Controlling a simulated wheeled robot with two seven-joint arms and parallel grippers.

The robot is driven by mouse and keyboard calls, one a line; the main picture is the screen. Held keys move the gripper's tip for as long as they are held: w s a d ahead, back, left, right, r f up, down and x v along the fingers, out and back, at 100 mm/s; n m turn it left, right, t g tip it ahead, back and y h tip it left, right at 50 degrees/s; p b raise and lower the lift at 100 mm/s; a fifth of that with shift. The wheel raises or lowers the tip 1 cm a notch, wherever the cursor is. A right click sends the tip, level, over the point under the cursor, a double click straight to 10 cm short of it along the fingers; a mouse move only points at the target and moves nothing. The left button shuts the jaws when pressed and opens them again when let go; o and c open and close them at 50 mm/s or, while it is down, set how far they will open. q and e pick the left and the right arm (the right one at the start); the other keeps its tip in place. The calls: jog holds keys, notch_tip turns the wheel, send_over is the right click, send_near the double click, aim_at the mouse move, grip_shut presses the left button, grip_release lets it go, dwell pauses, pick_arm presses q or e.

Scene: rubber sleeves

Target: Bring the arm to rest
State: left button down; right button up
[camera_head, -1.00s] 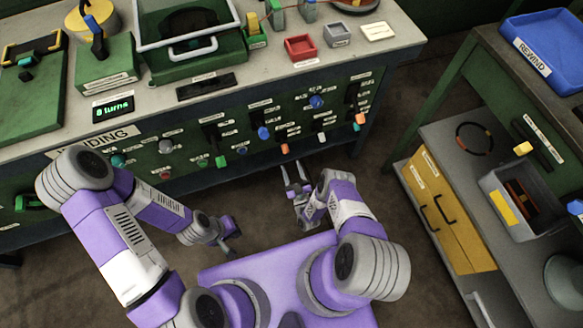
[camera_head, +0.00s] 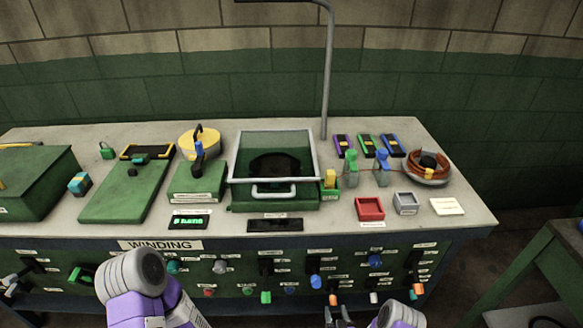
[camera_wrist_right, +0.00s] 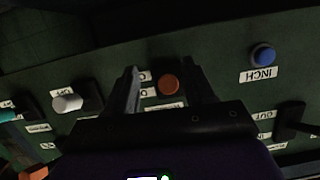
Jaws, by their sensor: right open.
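My right gripper (camera_head: 340,318) is at the bottom edge of the head view, low in front of the bench's green front panel. In the right wrist view my right gripper (camera_wrist_right: 165,85) is open and empty.
The panel (camera_head: 230,285) carries several knobs, switches and buttons under a WINDING label (camera_head: 160,245). A blue button (camera_wrist_right: 263,55) marked INCH is right of the right gripper. On the bench are a clear-lidded box (camera_head: 275,165), a red tray (camera_head: 369,208) and a grey tray (camera_head: 406,203).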

jog(key=s+a+r+m+g+y+p, duration=0.1)
jog(key=s+a+r+g+p, duration=0.1)
jog(key=s+r+g, duration=0.5)
jog(key=s+a+r+m+g+y+p, duration=0.2)
jog(key=s+r+g, duration=0.5)
jog(key=s, duration=0.9)
notch_tip(320, 180, up, 3)
jog(key=a+p, duration=0.1)
jog(key=a, duration=0.1)
jog(key=shift+s+a, duration=0.35)
jog(key=shift+a, duration=0.05)
